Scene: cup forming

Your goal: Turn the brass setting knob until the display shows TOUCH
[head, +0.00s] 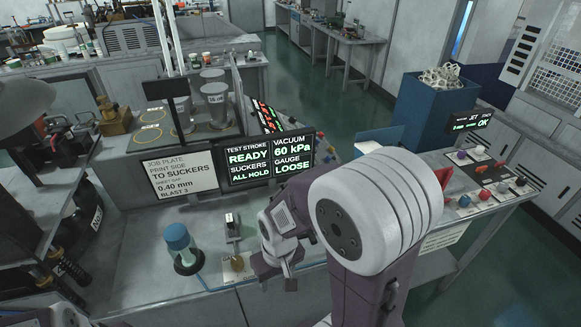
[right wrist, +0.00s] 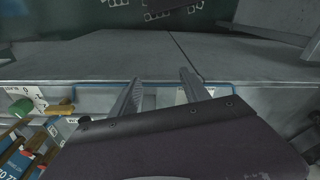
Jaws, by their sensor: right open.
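The brass setting knob (head: 237,263) stands on a small pale plate at the front of the bench, left of my right gripper (head: 277,277). The display (head: 294,155) reads VACUUM 60 kPa and GAUGE LOOSE. My right gripper's fingers (right wrist: 160,80) are apart with nothing between them, and they do not touch the knob. My right arm hides part of the bench to the right. My left gripper is not in view.
A neighbouring display (head: 247,162) reads READY and ALL HOLD. A job plate sign (head: 181,174) stands at the left. Bare bench top lies around the jar.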

